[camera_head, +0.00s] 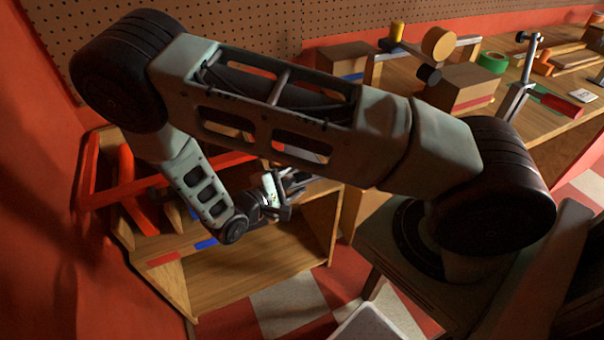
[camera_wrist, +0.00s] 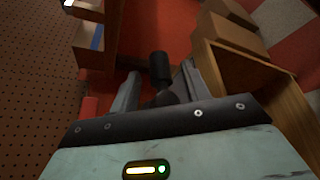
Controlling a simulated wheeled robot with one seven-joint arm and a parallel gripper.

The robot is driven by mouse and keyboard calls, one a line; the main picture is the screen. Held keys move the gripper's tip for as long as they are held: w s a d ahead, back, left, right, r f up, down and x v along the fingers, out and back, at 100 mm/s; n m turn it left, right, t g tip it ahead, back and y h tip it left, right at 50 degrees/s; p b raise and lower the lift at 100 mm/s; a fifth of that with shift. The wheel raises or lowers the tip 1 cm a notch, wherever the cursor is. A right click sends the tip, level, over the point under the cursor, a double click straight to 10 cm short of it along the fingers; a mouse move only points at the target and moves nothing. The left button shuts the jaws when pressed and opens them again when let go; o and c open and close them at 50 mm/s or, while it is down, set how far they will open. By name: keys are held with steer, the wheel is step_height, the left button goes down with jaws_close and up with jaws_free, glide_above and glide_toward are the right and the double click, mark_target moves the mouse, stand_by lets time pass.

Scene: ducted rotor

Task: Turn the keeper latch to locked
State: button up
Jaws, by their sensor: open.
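My gripper (camera_head: 289,187) is over the low wooden bench at the left in the head view. In the wrist view my gripper (camera_wrist: 160,82) is open, with one finger on each side of a black cylindrical knob (camera_wrist: 159,67). The knob has a dark stem or bracket at its base. It appears between the fingers, with gaps to both; I cannot tell how deep it lies. I cannot tell whether this knob is the keeper latch, or which way the latch is turned. In the head view the spot at the fingertips is small and partly hidden by my arm.
The low wooden bench (camera_head: 250,274) has red bars (camera_head: 158,181) at its left. A workbench at the right carries wooden blocks (camera_head: 461,86), a green tape roll (camera_head: 493,62) and a metal lever (camera_head: 524,75). A pegboard (camera_head: 240,22) covers the wall. Checkered floor lies in front.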

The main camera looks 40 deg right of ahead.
mark_target(295, 180)
steer(key=shift+x, duration=1.6)
jaws_close()
